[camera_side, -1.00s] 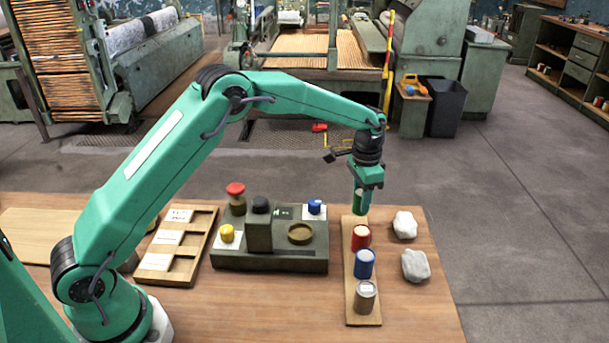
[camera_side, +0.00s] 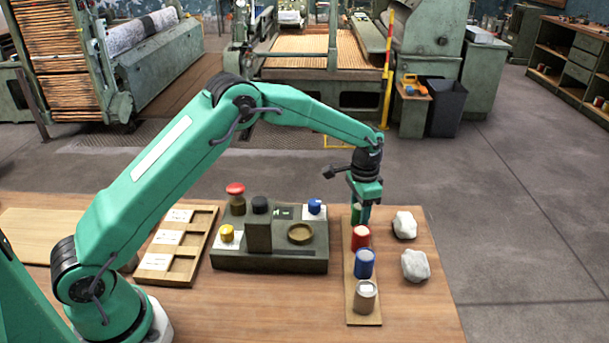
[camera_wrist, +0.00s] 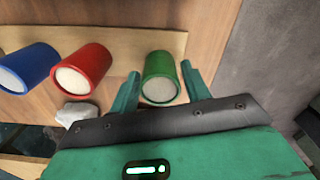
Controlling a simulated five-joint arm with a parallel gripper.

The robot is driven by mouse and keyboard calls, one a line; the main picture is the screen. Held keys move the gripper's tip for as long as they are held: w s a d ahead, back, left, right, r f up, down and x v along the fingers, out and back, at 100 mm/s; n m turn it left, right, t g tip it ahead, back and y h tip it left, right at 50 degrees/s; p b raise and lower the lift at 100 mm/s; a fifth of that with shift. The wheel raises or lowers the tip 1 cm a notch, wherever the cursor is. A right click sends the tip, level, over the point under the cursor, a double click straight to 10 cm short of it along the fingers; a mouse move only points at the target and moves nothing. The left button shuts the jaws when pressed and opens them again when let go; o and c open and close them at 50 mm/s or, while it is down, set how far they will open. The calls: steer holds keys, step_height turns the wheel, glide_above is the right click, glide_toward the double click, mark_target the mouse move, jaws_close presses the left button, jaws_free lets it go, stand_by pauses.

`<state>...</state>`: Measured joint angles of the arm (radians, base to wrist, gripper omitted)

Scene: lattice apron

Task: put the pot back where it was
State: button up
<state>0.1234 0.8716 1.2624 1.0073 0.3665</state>
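The green pot (camera_wrist: 160,68) stands at the end of the row in the wrist view, with its pale top facing the camera. My gripper (camera_wrist: 162,76) has one finger on each side of it, and narrow gaps show between the fingers and the pot. In the side view my gripper (camera_side: 361,212) is low over the far end of the wooden board (camera_side: 362,318) and partly hides the green pot. The red pot (camera_side: 361,239), blue pot (camera_side: 364,264) and brown-grey pot (camera_side: 365,297) stand in a line nearer the camera.
Two pale stones (camera_side: 404,224) (camera_side: 415,265) lie right of the board. A dark console (camera_side: 270,264) with buttons and a round recess is to its left. A wooden compartment tray (camera_side: 172,264) lies farther left. The table edge is close behind and right.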

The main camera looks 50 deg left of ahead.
steer(key=shift+o, duration=0.9)
step_height(320, 180, up, 12)
steer(key=shift+r, duration=0.15)
steer(key=shift+r, duration=0.1)
stand_by(0.5)
